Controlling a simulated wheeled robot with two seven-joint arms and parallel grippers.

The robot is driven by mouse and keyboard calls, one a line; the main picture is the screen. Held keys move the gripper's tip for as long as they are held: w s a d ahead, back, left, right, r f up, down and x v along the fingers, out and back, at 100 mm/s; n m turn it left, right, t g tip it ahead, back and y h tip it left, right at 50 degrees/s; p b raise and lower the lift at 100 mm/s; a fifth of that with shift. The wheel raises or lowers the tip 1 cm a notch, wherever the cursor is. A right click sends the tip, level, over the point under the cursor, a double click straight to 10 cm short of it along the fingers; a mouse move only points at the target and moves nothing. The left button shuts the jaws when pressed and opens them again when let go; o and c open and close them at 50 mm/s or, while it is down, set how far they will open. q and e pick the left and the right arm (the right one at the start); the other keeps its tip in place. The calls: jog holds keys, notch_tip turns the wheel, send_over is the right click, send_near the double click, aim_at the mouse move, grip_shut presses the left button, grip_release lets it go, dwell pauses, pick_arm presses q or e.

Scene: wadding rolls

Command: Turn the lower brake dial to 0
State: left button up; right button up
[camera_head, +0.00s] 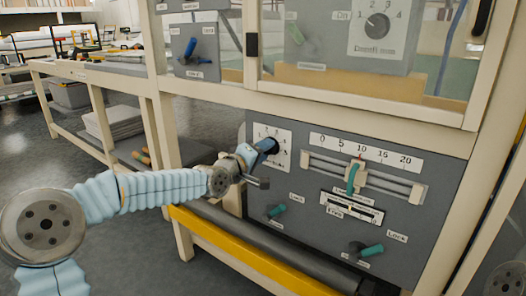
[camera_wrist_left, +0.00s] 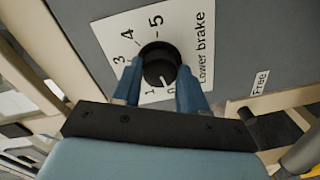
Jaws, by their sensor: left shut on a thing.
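The lower brake dial (camera_wrist_left: 159,66) is a round black knob on a white scale plate (camera_wrist_left: 108,30) in the left wrist view. In the head view my left gripper (camera_head: 268,148) reaches the plate (camera_head: 285,146) and largely hides the dial. My right gripper is not in view.
Right of the dial, the grey panel carries a slider with a green handle (camera_head: 353,176) under a 0 to 20 scale. Green levers (camera_head: 276,210) and (camera_head: 372,249) sit lower. A yellow bar (camera_head: 235,246) and dark roller run below. Another dial (camera_head: 377,26) is above.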

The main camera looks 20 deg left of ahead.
pick_arm(q)
jog(key=shift+f, duration=0.1)
dwell(0.3)
jog(key=o, duration=1.1)
jog(key=shift+c, duration=0.2)
jog(key=p+v, duration=0.4)
jog(key=v, duration=0.9)
jog(key=shift+s, duration=0.4)
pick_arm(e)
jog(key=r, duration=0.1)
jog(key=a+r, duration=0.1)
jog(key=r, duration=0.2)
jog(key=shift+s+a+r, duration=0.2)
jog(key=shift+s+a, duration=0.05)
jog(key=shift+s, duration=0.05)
pick_arm(q)
jog(key=shift+a, duration=0.1)
